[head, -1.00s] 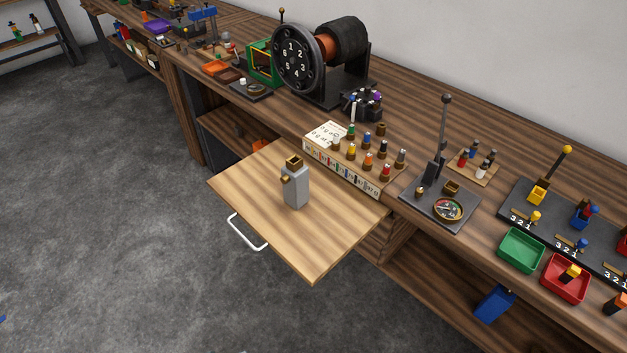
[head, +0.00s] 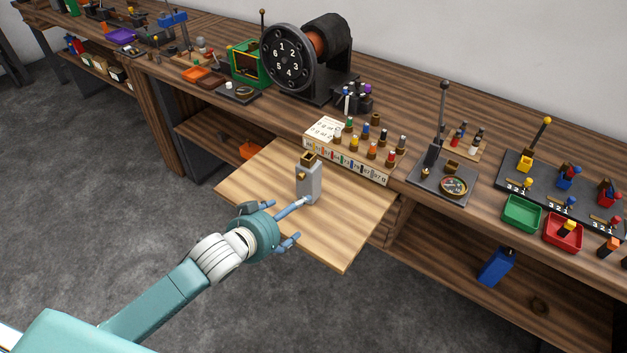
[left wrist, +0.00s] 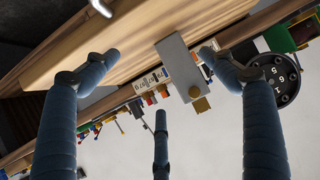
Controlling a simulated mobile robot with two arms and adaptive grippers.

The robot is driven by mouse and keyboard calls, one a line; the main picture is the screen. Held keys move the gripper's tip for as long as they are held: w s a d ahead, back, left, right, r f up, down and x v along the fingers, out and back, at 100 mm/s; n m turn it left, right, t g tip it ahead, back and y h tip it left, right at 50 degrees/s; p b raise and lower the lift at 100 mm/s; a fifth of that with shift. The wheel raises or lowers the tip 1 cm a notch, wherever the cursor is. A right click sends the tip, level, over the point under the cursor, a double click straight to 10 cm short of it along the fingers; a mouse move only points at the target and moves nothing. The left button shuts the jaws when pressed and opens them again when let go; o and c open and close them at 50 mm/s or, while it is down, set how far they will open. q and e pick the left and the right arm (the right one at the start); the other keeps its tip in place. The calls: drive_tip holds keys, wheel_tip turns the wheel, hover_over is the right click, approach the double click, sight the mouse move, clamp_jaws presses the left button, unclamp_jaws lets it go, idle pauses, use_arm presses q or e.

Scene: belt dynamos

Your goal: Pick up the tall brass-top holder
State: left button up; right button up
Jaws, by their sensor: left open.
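The tall brass-top holder (head: 309,184) stands upright on the pulled-out wooden board (head: 345,235). It is a grey block with a square brass top and a small brass knob on its side. My left gripper (head: 300,219) is open, low at the front of the holder, with one finger reaching near its base. In the left wrist view the scene is upside down; the holder (left wrist: 178,60) shows between the spread blue fingers, closer to the right one. I cannot tell whether that finger touches it. My right gripper is out of view.
A rack of coloured pegs (head: 350,153) stands right behind the board. A lever stand with a gauge (head: 453,185) is to the right, and a big numbered wheel (head: 286,59) is behind. The board around the holder is otherwise bare.

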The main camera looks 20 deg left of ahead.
use_arm(q)
drive_tip(key=t+h, duration=0.1)
approach(306, 183)
drive_tip(key=w+f, duration=0.1)
drive_tip(key=w, duration=0.1)
drive_tip(key=x, duration=0.5)
drive_tip(key=shift+d+p, duration=0.35)
drive_tip(key=shift+d, duration=0.05)
drive_tip(key=shift+w+d+f, duration=0.1)
drive_tip(key=shift+w+f, duration=0.05)
drive_tip(key=shift+w, duration=0.15)
drive_tip(key=shift+w+d+f+p, duration=0.2)
drive_tip(key=shift+w+p, duration=0.1)
drive_tip(key=shift+w, duration=0.25)
drive_tip(key=x, duration=0.3)
drive_tip(key=shift+f+p, duration=0.1)
drive_tip(key=shift+p, duration=0.25)
drive_tip(key=shift+w+d+f, duration=0.2)
drive_tip(key=shift+w+f, duration=0.05)
drive_tip(key=shift+w, duration=0.1)
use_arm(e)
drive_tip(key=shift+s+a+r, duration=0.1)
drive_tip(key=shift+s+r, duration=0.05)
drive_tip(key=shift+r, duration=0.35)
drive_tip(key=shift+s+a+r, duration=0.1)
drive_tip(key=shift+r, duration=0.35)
use_arm(q)
drive_tip(key=c, duration=1.2)
drive_tip(key=shift+r, duration=0.15)
drive_tip(key=c, duration=0.4)
